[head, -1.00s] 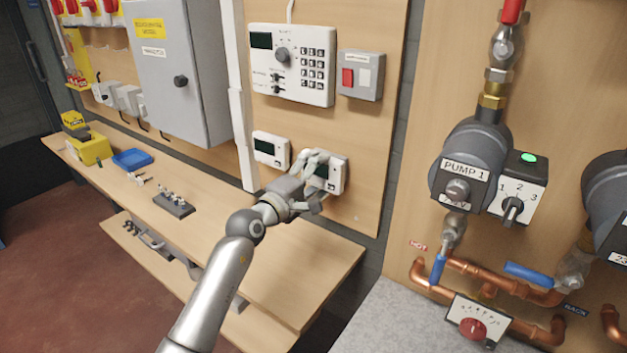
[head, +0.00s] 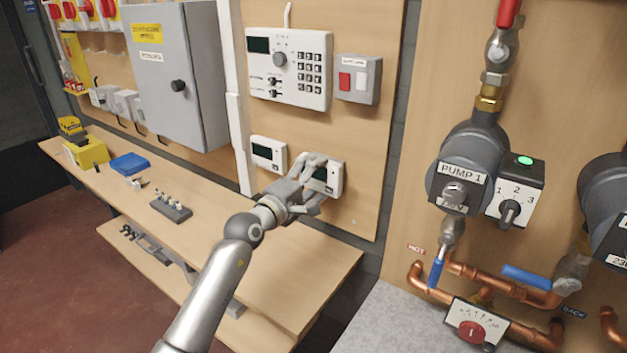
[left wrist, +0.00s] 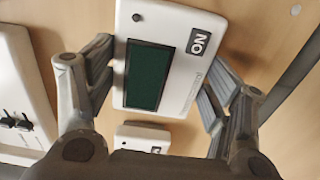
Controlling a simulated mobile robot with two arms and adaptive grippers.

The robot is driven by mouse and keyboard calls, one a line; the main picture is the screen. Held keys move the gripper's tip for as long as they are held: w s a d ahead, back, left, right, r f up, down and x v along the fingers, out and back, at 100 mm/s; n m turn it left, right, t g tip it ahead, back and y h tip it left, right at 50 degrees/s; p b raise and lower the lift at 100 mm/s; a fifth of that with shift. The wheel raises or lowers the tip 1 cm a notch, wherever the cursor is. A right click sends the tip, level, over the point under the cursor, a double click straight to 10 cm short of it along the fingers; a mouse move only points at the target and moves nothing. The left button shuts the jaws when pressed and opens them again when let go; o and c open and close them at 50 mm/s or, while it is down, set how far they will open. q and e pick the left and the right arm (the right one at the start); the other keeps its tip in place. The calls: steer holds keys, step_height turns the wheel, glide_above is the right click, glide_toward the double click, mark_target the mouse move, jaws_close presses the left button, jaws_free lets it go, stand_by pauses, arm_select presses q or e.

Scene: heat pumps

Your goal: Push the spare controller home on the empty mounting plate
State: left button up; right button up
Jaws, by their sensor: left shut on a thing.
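The spare controller (head: 330,177) is a small white box with a dark screen, against the wooden wall board at the lower right. The mounting plate is hidden behind the controller, and I cannot tell whether a gap is left. My right gripper is not in view.
A similar white controller (head: 268,154) sits on the board just left of the held one. Above are a keypad panel (head: 289,68) and a grey switch box (head: 358,79). A workbench (head: 265,265) runs below. Pump 1 (head: 468,170) and copper pipes are at right.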

arm_select(q)
steer(key=shift+w+d, duration=0.15)
steer(key=shift+w, duration=0.15)
stand_by(0.5)
stand_by(0.3)
steer(key=shift+w+d+b, duration=0.1)
steer(key=shift+w+b, duration=0.05)
steer(key=shift+b, duration=0.25)
steer(key=o, duration=0.7)
steer(key=shift+r, duration=0.1)
steer(key=shift+o, duration=0.9)
steer(key=shift+w+d, duration=0.1)
